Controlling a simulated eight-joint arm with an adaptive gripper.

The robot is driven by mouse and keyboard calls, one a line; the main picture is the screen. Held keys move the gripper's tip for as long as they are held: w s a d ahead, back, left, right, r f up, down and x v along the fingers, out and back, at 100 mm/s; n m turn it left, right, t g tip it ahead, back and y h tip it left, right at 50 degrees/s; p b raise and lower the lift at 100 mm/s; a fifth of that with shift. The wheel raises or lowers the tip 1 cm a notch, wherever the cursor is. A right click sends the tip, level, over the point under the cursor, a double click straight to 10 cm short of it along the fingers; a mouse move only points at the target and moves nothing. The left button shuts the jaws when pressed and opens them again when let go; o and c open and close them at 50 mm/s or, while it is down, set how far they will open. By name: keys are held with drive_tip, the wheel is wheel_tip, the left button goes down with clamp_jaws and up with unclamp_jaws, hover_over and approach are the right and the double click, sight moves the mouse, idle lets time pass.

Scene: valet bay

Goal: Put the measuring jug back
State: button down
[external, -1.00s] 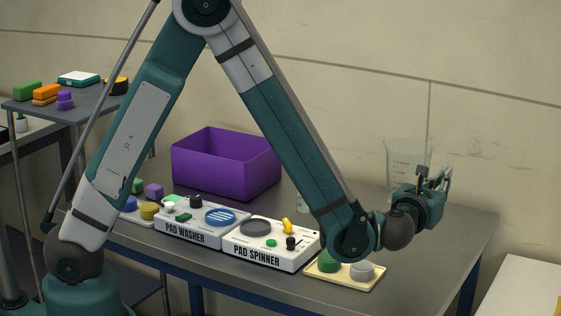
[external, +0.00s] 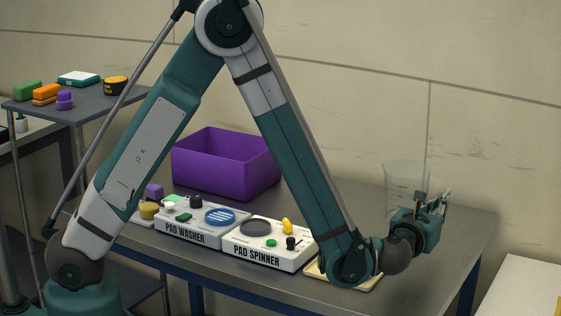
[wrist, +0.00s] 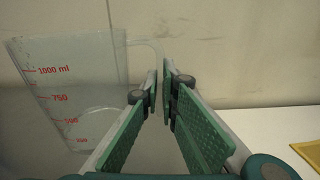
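The measuring jug (external: 405,178) is clear, with red volume marks, and is near the right end of the table in the external view. In the wrist view the jug (wrist: 85,75) fills the left side, tilted in the picture. Its pale handle (wrist: 157,50) runs in between my fingertips. My gripper (wrist: 161,85) is shut on the handle, its green pads nearly together at the tips. In the external view my gripper (external: 440,205) is at the jug's right front and hides its lower part. I cannot tell whether the jug touches the table.
A purple bin (external: 225,170) stands at the back of the table (external: 435,265). The pad washer (external: 190,232) and pad spinner (external: 265,250) line the front. A cream tray (external: 372,283) is partly behind my arm. The table's right end is clear.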

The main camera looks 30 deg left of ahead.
drive_tip(key=shift+f+b, duration=0.45)
drive_tip(key=shift+f, duration=1.5)
drive_tip(key=c, duration=3.1)
unclamp_jaws()
drive_tip(key=shift+f, duration=0.1)
drive_tip(key=o, duration=0.4)
drive_tip(key=shift+o, duration=0.2)
drive_tip(key=shift+s+r, duration=0.1)
drive_tip(key=shift+r, duration=0.15)
drive_tip(key=s+p, duration=0.1)
drive_tip(key=s, duration=1.1)
drive_tip(key=shift+a, duration=0.1)
drive_tip(key=shift+w, duration=0.1)
